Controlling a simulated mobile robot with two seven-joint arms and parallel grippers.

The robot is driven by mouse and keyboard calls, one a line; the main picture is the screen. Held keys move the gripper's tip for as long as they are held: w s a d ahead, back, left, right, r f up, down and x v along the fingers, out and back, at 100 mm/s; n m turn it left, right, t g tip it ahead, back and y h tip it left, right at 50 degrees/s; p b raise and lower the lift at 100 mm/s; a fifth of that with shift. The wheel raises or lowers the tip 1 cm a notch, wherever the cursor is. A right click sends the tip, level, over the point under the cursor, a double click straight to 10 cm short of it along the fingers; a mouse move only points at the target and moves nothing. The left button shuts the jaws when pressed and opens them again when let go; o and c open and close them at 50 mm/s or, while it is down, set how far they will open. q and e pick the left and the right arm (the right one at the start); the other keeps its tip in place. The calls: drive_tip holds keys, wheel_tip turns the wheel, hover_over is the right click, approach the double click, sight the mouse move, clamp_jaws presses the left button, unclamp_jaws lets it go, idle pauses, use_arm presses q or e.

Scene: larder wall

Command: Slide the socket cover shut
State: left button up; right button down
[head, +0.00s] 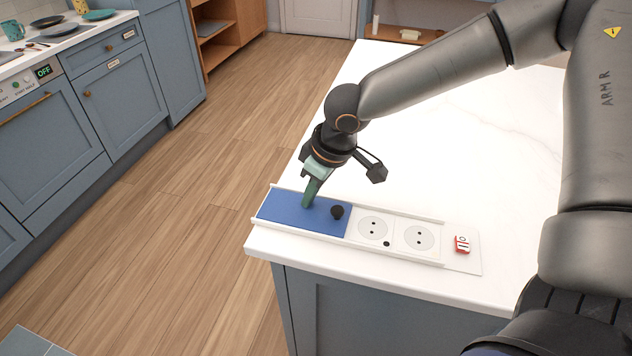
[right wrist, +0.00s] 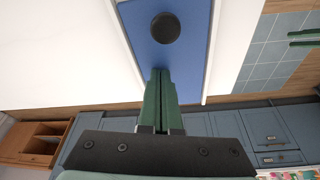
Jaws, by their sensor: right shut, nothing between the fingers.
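The blue socket cover (head: 285,212) sits at the left end of a white rail strip (head: 398,257) on the worktop. Its black knob (head: 337,212) is near its right end. Two round sockets (head: 373,228) lie uncovered to the right of the cover. My right gripper (head: 307,204) is shut and empty, its green fingertips over the cover, to the left of the knob. In the right wrist view the shut fingers (right wrist: 160,72) point at the blue cover (right wrist: 190,50), with the black knob (right wrist: 165,28) ahead of them and apart. I cannot tell whether the fingertips touch the cover.
The white worktop (head: 480,150) behind the strip is clear. Its front and left edges are close to the strip. A counter with dishes (head: 60,30) stands far left.

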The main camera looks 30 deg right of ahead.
sight(323, 211)
drive_tip(key=s, duration=0.1)
drive_tip(key=s+d, duration=0.1)
drive_tip(key=s+r, duration=0.1)
drive_tip(key=shift+d, duration=0.25)
drive_tip(key=shift+s+d+p, duration=0.1)
drive_tip(key=shift+s+p, duration=0.15)
drive_tip(key=shift+p, duration=0.05)
use_arm(q)
drive_tip(key=shift+w+a+r, duration=0.15)
drive_tip(key=shift+a+r, duration=0.15)
drive_tip(key=shift+r, duration=0.05)
drive_tip(key=shift+r, duration=0.1)
use_arm(e)
drive_tip(key=shift+d, duration=0.1)
